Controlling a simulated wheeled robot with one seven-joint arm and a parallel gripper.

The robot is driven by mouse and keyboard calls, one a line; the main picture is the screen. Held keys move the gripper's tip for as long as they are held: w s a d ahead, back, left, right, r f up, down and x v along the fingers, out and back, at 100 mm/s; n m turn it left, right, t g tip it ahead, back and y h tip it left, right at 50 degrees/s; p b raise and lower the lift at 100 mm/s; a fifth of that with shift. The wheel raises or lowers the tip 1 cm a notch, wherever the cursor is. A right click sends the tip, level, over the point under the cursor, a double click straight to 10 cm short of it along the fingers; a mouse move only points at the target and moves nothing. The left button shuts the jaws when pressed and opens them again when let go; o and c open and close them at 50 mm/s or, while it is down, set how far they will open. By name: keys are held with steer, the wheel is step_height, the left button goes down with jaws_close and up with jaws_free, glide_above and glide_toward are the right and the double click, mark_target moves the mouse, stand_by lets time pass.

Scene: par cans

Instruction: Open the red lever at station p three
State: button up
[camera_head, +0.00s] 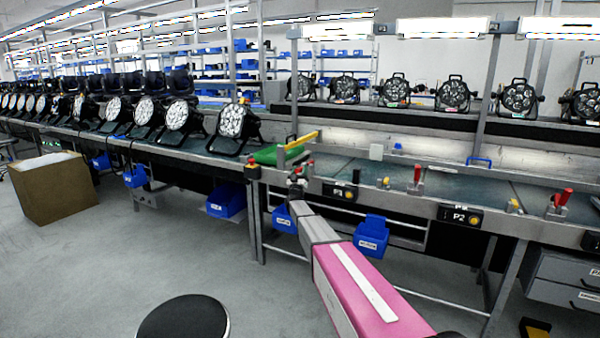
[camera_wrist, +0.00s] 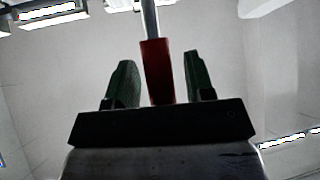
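A red lever handle (camera_wrist: 158,70) on a grey metal shaft stands between my two fingers in the wrist view. My gripper (camera_wrist: 160,80) is open around it, with a narrow gap on each side. In the head view my gripper (camera_head: 298,180) is at the front edge of the long workbench (camera_head: 400,200), left of a black station plate (camera_head: 340,190) whose label is hard to read. The lever at my gripper is mostly hidden there. Another red lever (camera_head: 417,174) stands upright further right, near the plate marked P2 (camera_head: 460,215). A third red lever (camera_head: 562,198) leans at the far right.
Blue bins (camera_head: 371,237) hang under the bench front. A green item (camera_head: 278,154) and a yellow bar (camera_head: 301,141) are just behind my gripper. Par cans (camera_head: 237,122) line the bench to the left. A round black stool (camera_head: 184,318) and a cardboard box (camera_head: 55,187) stand on the floor.

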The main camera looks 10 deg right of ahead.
jaws_close()
steer(key=shift+w+d+r+m+g, duration=0.15)
steer(key=shift+r+m+g, duration=0.45)
steer(key=shift+r+g, duration=0.65)
steer(key=g, duration=0.1)
steer(key=w+r+g+y, duration=0.1)
steer(key=g, duration=0.1)
steer(key=shift+d+r+m, duration=0.15)
steer(key=shift+d+m, duration=0.15)
steer(key=shift+w+d+r+m+g+y, duration=0.2)
steer(key=shift+w+d+r+g+y, duration=0.25)
steer(key=shift+g, duration=0.6)
steer(key=shift+w+d+r+m+g+y, duration=0.25)
steer(key=shift+w+r+g+y, duration=0.3)
steer(key=shift+g, duration=0.45)
steer(key=shift+w+d+r+g+y, duration=0.25)
steer(key=shift+w+d+g+y, duration=0.2)
steer(key=shift+g, duration=0.45)
steer(key=shift+w, duration=0.15)
